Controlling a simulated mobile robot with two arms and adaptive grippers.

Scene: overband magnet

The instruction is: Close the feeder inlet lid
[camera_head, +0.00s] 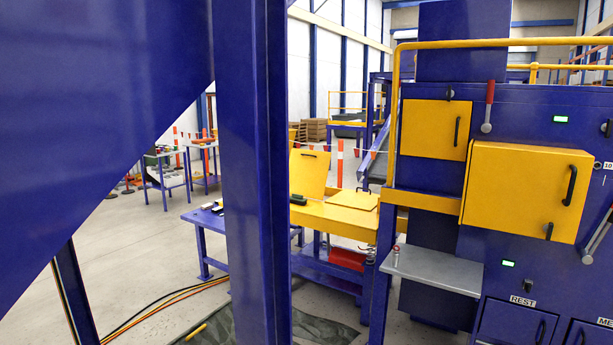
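A yellow panel (310,172) stands upright, slightly tilted, at the left end of a yellow feeder-like unit (345,219). It looks like a raised lid, but I cannot tell for sure that it is the feeder inlet lid. A flat yellow plate (354,200) lies on top of the same unit. A small dark handle-like part (298,199) shows at the foot of the upright panel. A blue post hides the unit's left side. Neither of my grippers is in view.
A blue post (250,170) and a slanted blue plate (90,80) block the near left. A blue cabinet with yellow doors (525,190) stands at right, with a grey shelf (437,268) beside it. Hoses (165,305) cross the floor. Bare floor shows at left.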

